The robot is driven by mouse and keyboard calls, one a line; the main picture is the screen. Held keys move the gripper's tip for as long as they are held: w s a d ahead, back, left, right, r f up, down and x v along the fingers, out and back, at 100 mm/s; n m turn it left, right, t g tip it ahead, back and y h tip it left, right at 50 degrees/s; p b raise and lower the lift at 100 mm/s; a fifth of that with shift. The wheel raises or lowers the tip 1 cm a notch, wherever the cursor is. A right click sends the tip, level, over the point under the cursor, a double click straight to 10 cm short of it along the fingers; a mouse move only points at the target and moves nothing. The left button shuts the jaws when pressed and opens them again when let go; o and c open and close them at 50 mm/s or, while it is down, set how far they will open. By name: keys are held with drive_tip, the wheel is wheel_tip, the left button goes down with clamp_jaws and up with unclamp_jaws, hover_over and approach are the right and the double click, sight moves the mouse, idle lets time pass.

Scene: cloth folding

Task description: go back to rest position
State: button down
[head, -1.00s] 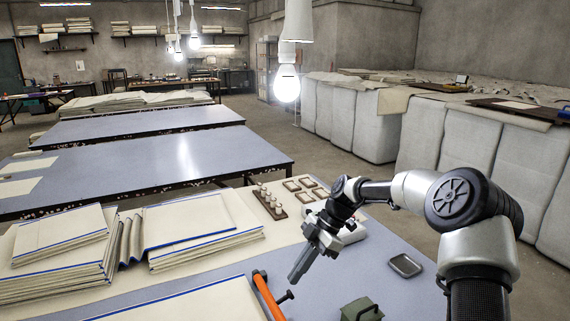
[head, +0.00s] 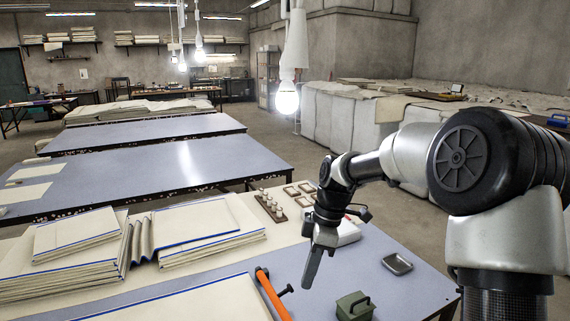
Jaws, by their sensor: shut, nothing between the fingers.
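My gripper (head: 311,268) points down over the near table, to the right of the stacked cloths. Its fingers are shut and hold nothing. It appears above the table and apart from the cloths. A folded cloth stack (head: 75,255) with blue edges lies at the left, with another folded stack (head: 205,228) beside it. A flat cloth (head: 205,300) with a blue edge lies at the front.
Near my gripper on the table (head: 400,290) are an orange-handled tool (head: 270,295), a green box with a handle (head: 354,306), a metal tray (head: 397,263), a white device (head: 347,231) and a rack of pegs (head: 270,205). Lamps (head: 286,98) hang above.

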drive_tip(key=s+d+r+m+t+h+p, duration=0.1)
drive_tip(key=s+d+r+m+t+p, duration=0.2)
drive_tip(key=s+r+m, duration=0.5)
drive_tip(key=s+d+r+m+t+h+p, duration=0.1)
drive_tip(key=s+d+r+m+t+p, duration=0.2)
drive_tip(key=s+r+m, duration=0.6)
drive_tip(key=s+d+r+p, duration=0.1)
drive_tip(key=s+d+r, duration=0.1)
drive_tip(key=s+r, duration=0.2)
drive_tip(key=shift+s+d+t+h+p, duration=0.2)
drive_tip(key=shift+s+t+h+p, duration=0.2)
drive_tip(key=shift+s, duration=1.4)
